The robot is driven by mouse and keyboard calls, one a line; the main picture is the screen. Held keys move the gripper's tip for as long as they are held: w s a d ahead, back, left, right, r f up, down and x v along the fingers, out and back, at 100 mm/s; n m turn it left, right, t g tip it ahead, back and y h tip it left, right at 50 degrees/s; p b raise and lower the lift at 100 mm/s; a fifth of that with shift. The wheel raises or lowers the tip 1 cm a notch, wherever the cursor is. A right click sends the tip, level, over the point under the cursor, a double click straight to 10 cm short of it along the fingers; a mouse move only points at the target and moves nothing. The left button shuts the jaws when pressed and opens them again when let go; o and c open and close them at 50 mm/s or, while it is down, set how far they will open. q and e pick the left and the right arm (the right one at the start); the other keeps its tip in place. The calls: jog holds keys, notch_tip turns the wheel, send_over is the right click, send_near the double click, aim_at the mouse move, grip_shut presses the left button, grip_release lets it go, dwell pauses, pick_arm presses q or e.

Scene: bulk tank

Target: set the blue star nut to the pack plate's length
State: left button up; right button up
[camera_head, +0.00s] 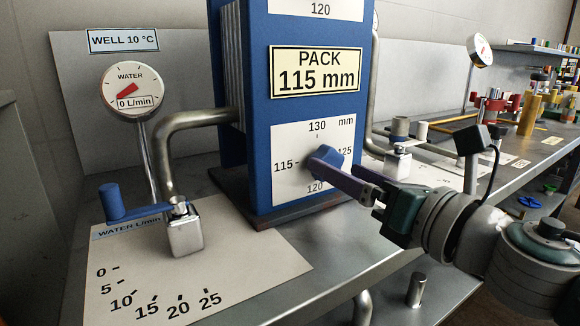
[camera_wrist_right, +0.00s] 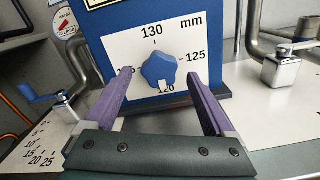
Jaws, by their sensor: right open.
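The blue star nut (camera_wrist_right: 158,68) sits on a white dial (camera_wrist_right: 128,45) marked 115 at left, 120 at bottom, 125 at right and 130 at top. A small pale mark on the nut's lower edge is by the 120. The pack plate (camera_head: 316,71) reads "PACK 115 mm", above the dial on the blue frame. My right gripper (camera_head: 350,180) is open, its purple fingers reaching towards the nut. In the right wrist view the fingers stand left and right of the nut, apart from it. In the head view they partly hide the nut (camera_head: 325,160) and the 125 side.
A water valve with a blue handle (camera_head: 130,204) stands left on a white L/min scale plate (camera_head: 240,258). A water gauge (camera_head: 131,89) reads 0 L/min. Bent steel pipes (camera_head: 185,119) flank the blue frame. More fittings line the bench at right.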

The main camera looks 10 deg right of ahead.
jog(key=shift+x, duration=0.85)
jog(key=shift+c, duration=0.3)
jog(key=c, duration=1.3)
jog(key=shift+m, duration=0.3)
